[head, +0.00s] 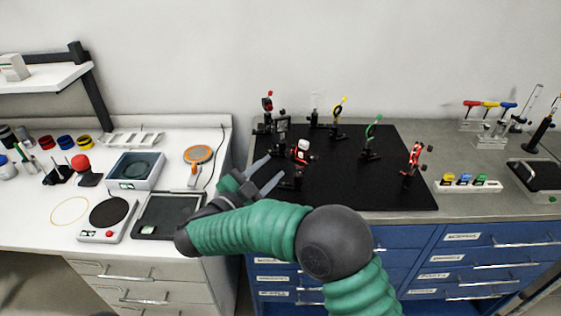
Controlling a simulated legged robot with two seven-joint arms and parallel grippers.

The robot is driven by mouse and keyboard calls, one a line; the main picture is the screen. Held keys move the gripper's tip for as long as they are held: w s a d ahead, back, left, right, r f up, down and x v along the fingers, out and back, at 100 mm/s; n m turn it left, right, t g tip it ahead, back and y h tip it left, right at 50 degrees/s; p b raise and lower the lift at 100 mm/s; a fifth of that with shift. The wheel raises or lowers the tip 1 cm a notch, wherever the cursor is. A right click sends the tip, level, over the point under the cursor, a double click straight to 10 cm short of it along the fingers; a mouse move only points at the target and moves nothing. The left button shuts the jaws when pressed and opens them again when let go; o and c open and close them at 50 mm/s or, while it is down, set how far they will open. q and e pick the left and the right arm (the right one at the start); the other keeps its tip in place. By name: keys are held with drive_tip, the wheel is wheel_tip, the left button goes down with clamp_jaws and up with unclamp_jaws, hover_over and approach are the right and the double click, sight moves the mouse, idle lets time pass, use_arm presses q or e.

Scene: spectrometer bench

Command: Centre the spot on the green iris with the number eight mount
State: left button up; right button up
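The green iris (373,132) stands upright on a post on the black optics board (340,185), right of centre. Mounts with red parts stand at the board's back left (267,104) and right side (412,164). A small white and red device (302,151) stands between my gripper and the green iris. No number is legible on any mount, so I cannot tell which is number eight, and I see no clear spot on the iris. My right gripper (277,169) is open at the board's left edge, its fingers near dark mounts. My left gripper is out of view.
A yellow iris (339,108) stands at the back of the board. My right arm crosses the front of the bench. A hot plate (109,212) and a dark-topped balance (166,216) lie to the left. The board's front right is clear.

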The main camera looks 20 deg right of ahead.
drive_tip(key=v, duration=1)
drive_tip(key=shift+s+a+b, duration=0.2)
drive_tip(key=shift+a+b, duration=0.15)
drive_tip(key=shift+f, duration=0.1)
